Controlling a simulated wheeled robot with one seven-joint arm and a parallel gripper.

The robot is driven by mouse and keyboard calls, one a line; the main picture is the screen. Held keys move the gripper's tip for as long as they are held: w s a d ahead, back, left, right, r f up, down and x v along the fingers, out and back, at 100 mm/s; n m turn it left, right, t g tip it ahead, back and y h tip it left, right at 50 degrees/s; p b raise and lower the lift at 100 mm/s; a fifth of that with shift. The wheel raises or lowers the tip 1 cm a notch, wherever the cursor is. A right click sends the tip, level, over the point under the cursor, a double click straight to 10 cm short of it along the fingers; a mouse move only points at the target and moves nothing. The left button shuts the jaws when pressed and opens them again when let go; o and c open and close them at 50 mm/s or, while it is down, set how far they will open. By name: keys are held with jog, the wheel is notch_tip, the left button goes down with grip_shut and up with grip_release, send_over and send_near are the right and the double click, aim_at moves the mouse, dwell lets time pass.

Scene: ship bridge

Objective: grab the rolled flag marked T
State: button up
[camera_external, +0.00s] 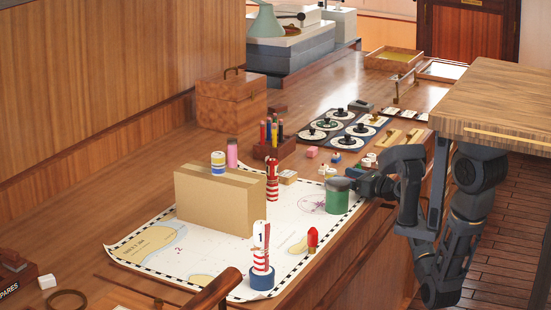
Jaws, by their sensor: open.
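No letter T is readable on anything in this view, so I cannot tell for sure which thing is the rolled flag marked T. A blue, white and yellow short roll (218,162) shows at the top of the box. A red-and-white striped piece (261,260) on a blue base has a white top marked 1. My gripper (343,184) is open, low over the chart's right edge, at the top of a green cylinder (338,203); whether they touch is unclear.
The cardboard box (213,201) stands mid-chart (205,258). A pink cylinder (232,153) is behind it. A small red piece (312,238) stands at the front right. A pen holder (275,146) and dark instrument panels (345,127) lie beyond. A wooden tabletop (500,95) overhangs my arm.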

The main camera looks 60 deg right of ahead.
aim_at(331, 170)
jog(key=w, duration=0.4)
jog(key=w+d, duration=0.1)
jog(key=w, duration=0.1)
jog(key=c, duration=1)
